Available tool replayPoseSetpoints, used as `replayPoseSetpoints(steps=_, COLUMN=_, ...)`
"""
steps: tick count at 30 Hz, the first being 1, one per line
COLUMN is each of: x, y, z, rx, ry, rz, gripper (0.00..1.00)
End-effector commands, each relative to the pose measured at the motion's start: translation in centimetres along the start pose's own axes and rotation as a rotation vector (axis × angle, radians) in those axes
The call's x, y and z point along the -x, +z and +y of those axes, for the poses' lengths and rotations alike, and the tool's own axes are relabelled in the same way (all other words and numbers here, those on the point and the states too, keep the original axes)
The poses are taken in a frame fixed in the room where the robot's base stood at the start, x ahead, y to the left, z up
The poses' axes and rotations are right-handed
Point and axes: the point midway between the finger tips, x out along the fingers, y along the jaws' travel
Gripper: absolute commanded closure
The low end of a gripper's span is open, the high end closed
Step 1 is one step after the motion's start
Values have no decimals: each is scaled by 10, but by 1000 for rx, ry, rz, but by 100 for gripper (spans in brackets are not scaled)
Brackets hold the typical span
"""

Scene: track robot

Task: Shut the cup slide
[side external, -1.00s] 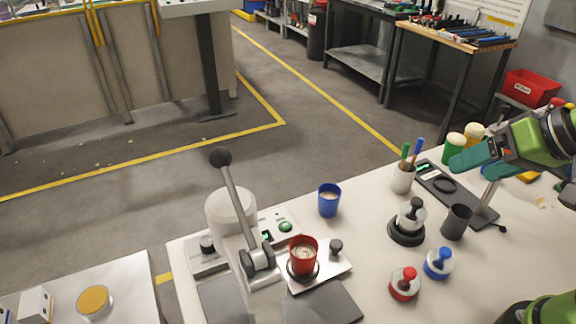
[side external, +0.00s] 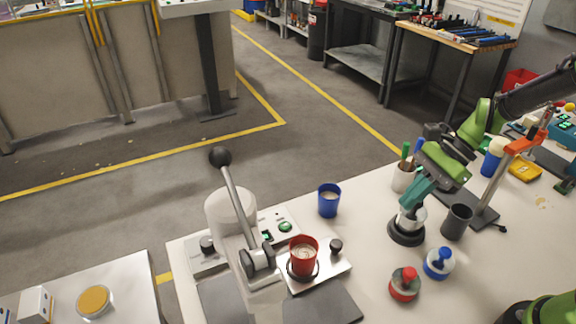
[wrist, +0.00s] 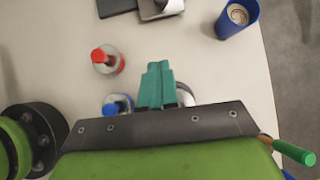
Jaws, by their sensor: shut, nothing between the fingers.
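The cup slide (side external: 328,270) is a pale metal plate standing out from the press (side external: 232,215), with a small black knob (side external: 336,246) on it. A red cup (side external: 303,255) with pale contents sits on the slide. My gripper (side external: 409,203) is shut and empty, to the right of the slide, above or just beside a silver and black handled tool (side external: 406,230). Contact with that tool cannot be told.
A blue cup (side external: 329,201) stands behind the slide. Red (side external: 404,284) and blue (side external: 439,263) knobbed tools stand to its right. A dark cup (side external: 456,221) and a pen holder (side external: 403,178) are near my gripper. The table between slide and gripper is mostly clear.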

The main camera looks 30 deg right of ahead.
Motion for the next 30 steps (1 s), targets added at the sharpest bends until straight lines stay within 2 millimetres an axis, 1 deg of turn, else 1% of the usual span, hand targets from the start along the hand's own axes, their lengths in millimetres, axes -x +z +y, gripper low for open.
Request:
replayPoseSetpoints(steps=1, x=2, y=6, z=-6, rx=-60, ry=-17, rz=-29, gripper=100)
replayPoseSetpoints(steps=3, x=2, y=11, z=-7, rx=-104, ry=-20, rz=-50, gripper=100)
replayPoseSetpoints(steps=7, x=-9, y=11, z=-6, rx=-116, ry=-15, rz=-49, gripper=100)
replayPoseSetpoints(steps=11, x=-32, y=12, z=-6, rx=-112, ry=-11, rz=-47, gripper=100)
replayPoseSetpoints(steps=18, x=-84, y=14, z=-6, rx=-111, ry=-11, rz=-46, gripper=100)
replayPoseSetpoints(steps=21, x=-102, y=16, z=-6, rx=-109, ry=-12, rz=-45, gripper=100)
replayPoseSetpoints(steps=24, x=-112, y=29, z=-9, rx=-106, ry=-16, rz=-46, gripper=100)
replayPoseSetpoints(steps=30, x=-124, y=41, z=-10, rx=-108, ry=-16, rz=-45, gripper=100)
